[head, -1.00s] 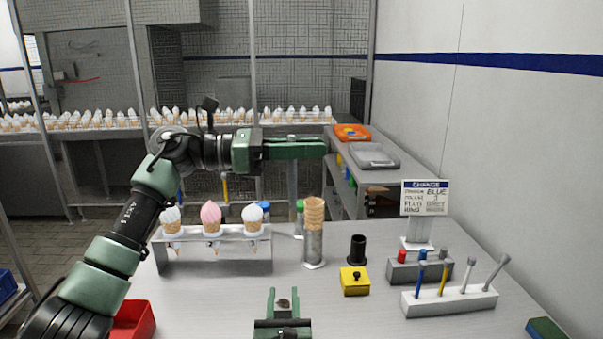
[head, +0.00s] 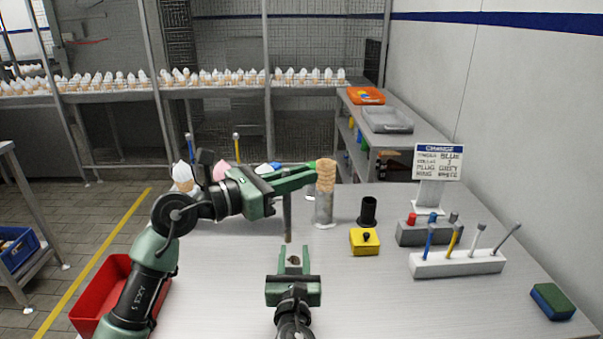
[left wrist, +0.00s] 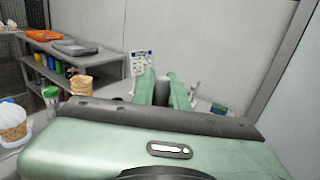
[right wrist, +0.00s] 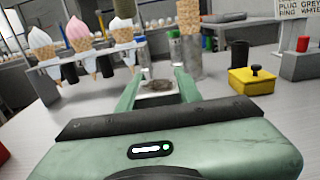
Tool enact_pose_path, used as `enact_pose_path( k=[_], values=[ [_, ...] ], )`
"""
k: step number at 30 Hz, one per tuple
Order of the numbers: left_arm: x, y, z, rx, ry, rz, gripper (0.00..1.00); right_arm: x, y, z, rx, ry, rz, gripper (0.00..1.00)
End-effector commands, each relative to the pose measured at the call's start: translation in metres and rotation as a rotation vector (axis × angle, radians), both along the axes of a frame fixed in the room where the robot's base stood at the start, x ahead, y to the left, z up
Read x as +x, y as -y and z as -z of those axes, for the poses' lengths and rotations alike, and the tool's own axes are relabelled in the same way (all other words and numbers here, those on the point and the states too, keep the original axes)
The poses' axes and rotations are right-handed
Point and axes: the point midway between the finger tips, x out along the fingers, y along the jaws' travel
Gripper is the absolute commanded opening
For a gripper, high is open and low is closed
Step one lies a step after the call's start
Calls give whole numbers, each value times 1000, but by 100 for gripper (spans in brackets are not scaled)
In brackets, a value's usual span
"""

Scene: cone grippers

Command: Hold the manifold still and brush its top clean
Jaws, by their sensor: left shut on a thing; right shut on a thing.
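My left gripper (head: 295,177) reaches in from the left above the table. It is shut on a grey upright rod (head: 287,218), likely the brush handle, whose lower end hangs above the table. In the left wrist view a grey cylinder (left wrist: 161,89) sits between the fingers; no bristles can be made out. My right gripper (head: 293,262) is low at the table's front middle, shut on a small pale block, likely the manifold (right wrist: 158,96). A brown patch of dirt (right wrist: 157,85) lies on its top. The rod is apart from the block.
A wafer-cone stack (head: 326,174) stands in a metal cylinder (head: 324,208) close to my left fingertips. A yellow box (head: 364,242), black cup (head: 367,210), tool holder (head: 457,264) and sign (head: 438,162) stand right. A red bin (head: 92,295) is at left.

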Motion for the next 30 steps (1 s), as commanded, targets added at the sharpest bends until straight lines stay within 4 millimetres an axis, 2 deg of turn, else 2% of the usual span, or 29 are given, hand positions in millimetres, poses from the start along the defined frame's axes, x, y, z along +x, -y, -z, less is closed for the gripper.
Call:
enact_pose_path(
  k=[5, 21, 30],
  values=[
    [0, 0, 3, -1, 0, 0, 0, 0, 0, 1, -1, -1, 0, 0],
    [0, 0, 44, 0, 0, 1, 0, 0, 0, 1, -1, -1, 0, 0],
    [0, 0, 48, -1, 0, 1, 0, 0, 0, 1, -1, -1, 0, 0]
  ],
)
